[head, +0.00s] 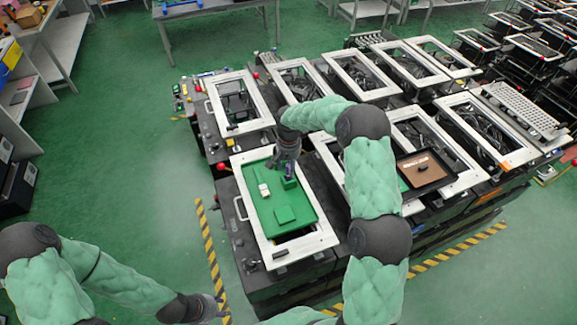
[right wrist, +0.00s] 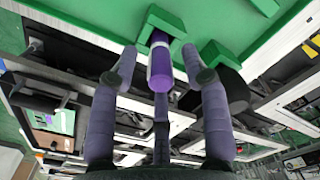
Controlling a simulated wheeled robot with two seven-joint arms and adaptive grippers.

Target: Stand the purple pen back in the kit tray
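The green kit tray (head: 268,212) lies in a white-framed fixture; it also fills the top of the right wrist view (right wrist: 90,12). The purple pen (right wrist: 161,65), with a pale band, shows in the right wrist view. Its far end meets a green block (right wrist: 165,20) on the tray; its near end points toward my palm. My right gripper (right wrist: 162,62) is open, its fingers either side of the pen with visible gaps. In the head view my right gripper (head: 286,158) is over the tray's far end, largely hiding the pen. My left gripper (head: 212,308) is low at the left, its fingers unclear.
A brown-bottomed black tray (head: 424,169) sits on a fixture to the right. Several other white-framed fixtures stand behind. The floor left of the fixtures is clear.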

